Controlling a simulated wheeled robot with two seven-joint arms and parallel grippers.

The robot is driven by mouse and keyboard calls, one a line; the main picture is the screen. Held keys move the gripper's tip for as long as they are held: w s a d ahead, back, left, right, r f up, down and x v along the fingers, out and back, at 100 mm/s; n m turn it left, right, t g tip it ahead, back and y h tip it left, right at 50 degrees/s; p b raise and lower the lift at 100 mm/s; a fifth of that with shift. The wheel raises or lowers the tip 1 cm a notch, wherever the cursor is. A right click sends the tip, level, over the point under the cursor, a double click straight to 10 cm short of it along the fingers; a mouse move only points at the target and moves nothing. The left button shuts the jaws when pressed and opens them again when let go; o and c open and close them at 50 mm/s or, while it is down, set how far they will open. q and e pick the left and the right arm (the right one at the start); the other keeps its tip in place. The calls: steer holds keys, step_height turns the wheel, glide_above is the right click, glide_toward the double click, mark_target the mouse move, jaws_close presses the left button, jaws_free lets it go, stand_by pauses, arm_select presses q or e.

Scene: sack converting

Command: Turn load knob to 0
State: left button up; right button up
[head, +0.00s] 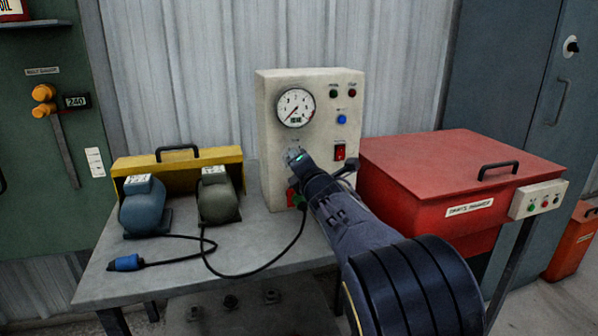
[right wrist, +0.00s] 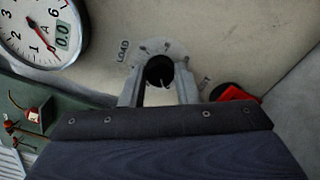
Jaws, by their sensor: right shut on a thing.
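The load knob (right wrist: 160,71) is a small black round knob with a light pointer line, on a pale dial plate marked LOAD in the right wrist view. My right gripper (right wrist: 160,88) is shut on the knob, one finger on each side. In the head view my right gripper (head: 294,157) reaches the front of the cream control box (head: 268,115) and hides the knob. The gauge (right wrist: 38,28) above the knob has a red needle and a small display that appears to read 0.0. My left gripper is not in view.
A red rocker switch (head: 339,152) and a blue button (head: 342,119) are on the box. Two motors (head: 143,208) and a black cable (head: 250,274) lie on the grey table (head: 190,262). A red lidded bin (head: 440,150) stands close at the right.

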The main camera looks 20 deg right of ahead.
steer(key=shift+f+n+b, duration=0.15)
steer(key=shift+n+b, duration=0.3)
steer(key=shift+n, duration=0.25)
steer(key=o, duration=1)
steer(key=s, duration=0.7)
steer(key=shift+s+d+b, duration=0.15)
steer(key=shift+s+b, duration=0.15)
steer(key=shift+s, duration=0.1)
